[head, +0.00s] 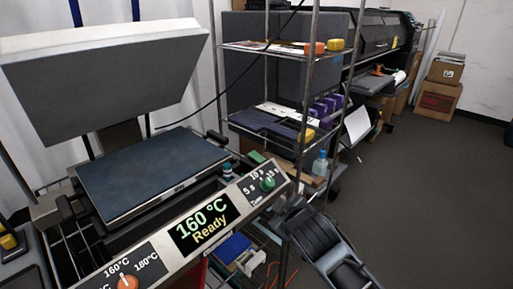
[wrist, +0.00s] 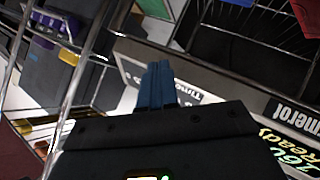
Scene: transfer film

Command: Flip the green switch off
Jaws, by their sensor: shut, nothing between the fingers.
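The heat press panel carries a green knob (head: 267,184) with time marks 5s, 10s and 15s, at the panel's right end in the head view. A smaller teal-green part (head: 227,170) sits behind the panel, beside the press bed. Which green part is the switch, I cannot tell for sure. My gripper shows in the wrist view (wrist: 159,70), with both blue-grey fingers together and empty. The fingers stand in front of the panel's time label and hide part of it; no green knob shows clearly there. In the head view my dark arm reaches up from the lower right, just right of the panel.
The lit display (head: 207,222) reads 160 °C Ready. An orange knob (head: 127,283) is at the panel's left. The press's raised upper plate (head: 105,70) is above its blue bed (head: 150,172). A metal shelf rack (head: 272,47) stands close behind. The floor at right is clear.

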